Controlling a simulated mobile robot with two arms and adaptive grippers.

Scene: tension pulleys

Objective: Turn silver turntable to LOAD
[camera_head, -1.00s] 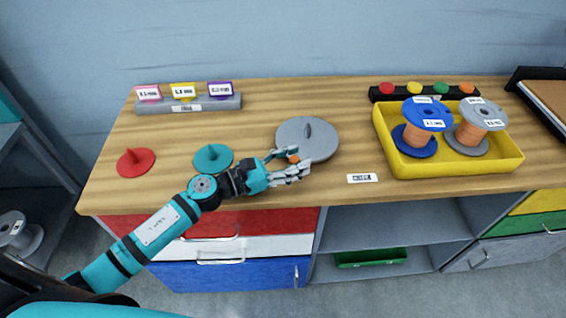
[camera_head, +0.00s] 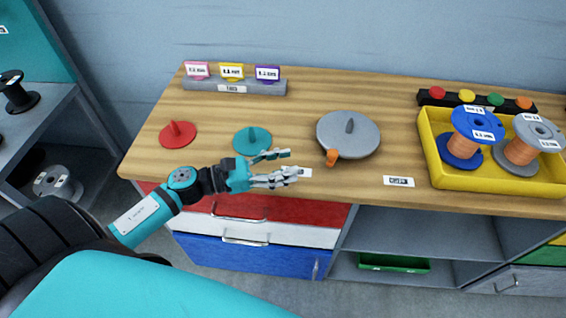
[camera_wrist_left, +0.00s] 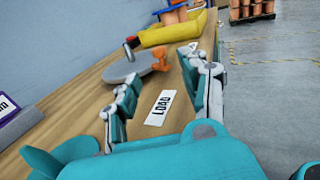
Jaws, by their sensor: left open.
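The silver turntable (camera_head: 362,141) lies flat near the front edge of the workbench, with a grey upright fin on top. An orange tab (camera_head: 332,158) sticks out at its front left; the tab also shows in the left wrist view (camera_wrist_left: 189,70). The white LOAD label (camera_wrist_left: 160,107) lies on the bench in front of the left gripper; in the head view it is mostly hidden behind the fingers. My left gripper (camera_head: 291,163) is open and empty, left of the tab and apart from it. My right gripper is not in view.
A teal disc (camera_head: 252,141) and a red disc (camera_head: 178,134), each with a handle, lie to the left. A second label (camera_head: 398,181) lies front right. A yellow tray (camera_head: 440,177) with spools stands at the right. A grey block with coloured tags (camera_head: 235,88) is behind.

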